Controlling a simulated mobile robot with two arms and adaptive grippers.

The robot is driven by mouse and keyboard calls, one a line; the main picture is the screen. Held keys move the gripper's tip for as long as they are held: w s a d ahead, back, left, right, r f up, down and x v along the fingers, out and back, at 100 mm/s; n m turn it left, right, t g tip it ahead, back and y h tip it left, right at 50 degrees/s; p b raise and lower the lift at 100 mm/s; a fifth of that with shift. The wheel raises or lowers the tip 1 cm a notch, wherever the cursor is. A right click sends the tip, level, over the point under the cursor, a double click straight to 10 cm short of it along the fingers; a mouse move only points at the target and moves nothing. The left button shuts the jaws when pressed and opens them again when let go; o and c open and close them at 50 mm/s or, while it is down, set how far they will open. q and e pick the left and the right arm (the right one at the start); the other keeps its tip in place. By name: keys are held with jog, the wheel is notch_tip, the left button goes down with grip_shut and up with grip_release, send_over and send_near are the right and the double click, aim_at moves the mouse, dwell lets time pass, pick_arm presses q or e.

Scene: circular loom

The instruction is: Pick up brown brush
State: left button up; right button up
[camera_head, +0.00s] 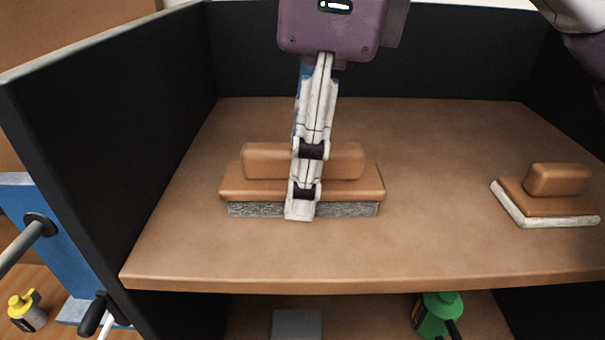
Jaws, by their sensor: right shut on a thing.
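The brown brush (345,185) sits on the brown shelf (420,255), left of its middle, with a block handle on top and grey bristles below. My right gripper (303,203) comes down from above and is shut on the brush. Its fingers cover part of the handle and of the front side. The bristles look to be on or just above the shelf; I cannot tell which. My left gripper is not in view.
A second brown block with a white pad (555,193) lies at the right of the shelf. Dark walls (90,140) close the left, back and right. A green bottle (437,312) stands on the lower level. A yellow-topped bottle (25,308) is at lower left.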

jog(key=shift+r, duration=0.15)
jog(key=shift+r, duration=0.55)
notch_tip(320, 180, up, 8)
jog(key=shift+r+p, duration=0.1)
jog(key=shift+p, duration=0.6)
notch_tip(320, 180, up, 10)
jog(key=p, duration=0.5)
jog(key=shift+r+p, duration=0.25)
jog(key=shift+p, duration=0.15)
jog(key=o, duration=0.7)
jog(key=shift+c, duration=0.2)
jog(key=c, duration=0.4)
jog(key=shift+f, duration=0.1)
